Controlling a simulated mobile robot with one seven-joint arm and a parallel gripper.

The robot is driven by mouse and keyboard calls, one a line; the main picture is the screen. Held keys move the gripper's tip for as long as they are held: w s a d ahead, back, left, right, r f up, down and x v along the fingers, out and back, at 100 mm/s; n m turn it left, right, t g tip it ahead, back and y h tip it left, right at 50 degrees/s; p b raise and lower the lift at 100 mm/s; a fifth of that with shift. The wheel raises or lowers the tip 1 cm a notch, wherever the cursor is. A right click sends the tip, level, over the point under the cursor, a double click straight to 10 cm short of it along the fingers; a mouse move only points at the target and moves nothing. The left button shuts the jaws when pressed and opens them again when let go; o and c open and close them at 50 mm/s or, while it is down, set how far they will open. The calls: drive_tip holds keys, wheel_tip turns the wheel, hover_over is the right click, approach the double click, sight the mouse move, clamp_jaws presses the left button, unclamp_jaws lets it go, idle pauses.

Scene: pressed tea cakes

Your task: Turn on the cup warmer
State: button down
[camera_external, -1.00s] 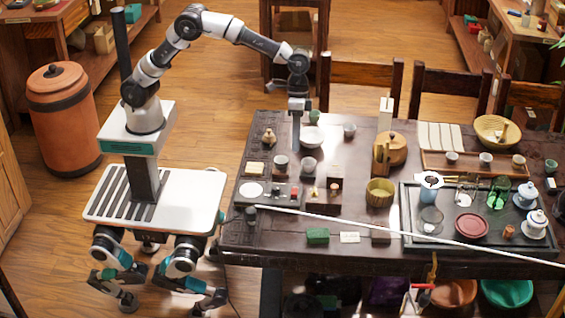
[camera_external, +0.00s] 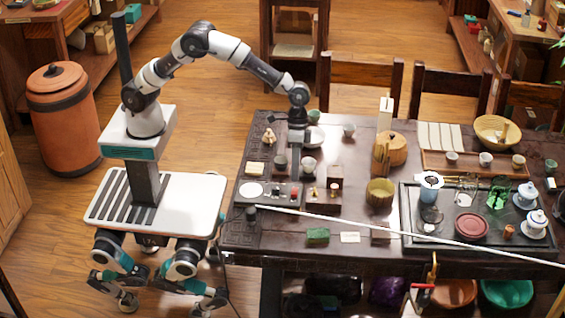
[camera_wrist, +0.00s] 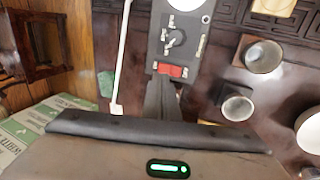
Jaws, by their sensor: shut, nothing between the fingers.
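The cup warmer (camera_external: 270,194) is a flat grey panel with a white disc (camera_external: 253,190) at the left of the dark tea table. In the wrist view, the cup warmer (camera_wrist: 180,45) shows part of the white disc at the top, small fittings, and a red switch (camera_wrist: 172,70) at its near end. My gripper (camera_wrist: 168,88) is shut and empty, its fingertips just below the red switch in that picture. I cannot tell whether they touch it. In the external view my gripper (camera_external: 296,172) is low over the table by the panel's right end.
Small cups (camera_wrist: 262,56) stand close by, with another cup (camera_wrist: 237,104) nearer the fingers. The tea tray (camera_external: 408,215) is farther right.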

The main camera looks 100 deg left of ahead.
sight(294, 194)
drive_tip(key=shift+b+x, duration=0.4)
drive_tip(key=shift+x, duration=1.9)
drive_tip(key=shift+d+r+p, duration=0.1)
drive_tip(key=shift+d+p, duration=0.1)
drive_tip(key=shift+p, duration=0.4)
drive_tip(key=shift+f+y, duration=0.4)
drive_tip(key=shift+a, duration=0.1)
drive_tip(key=shift+a+r, duration=0.1)
drive_tip(key=shift+a, duration=0.7)
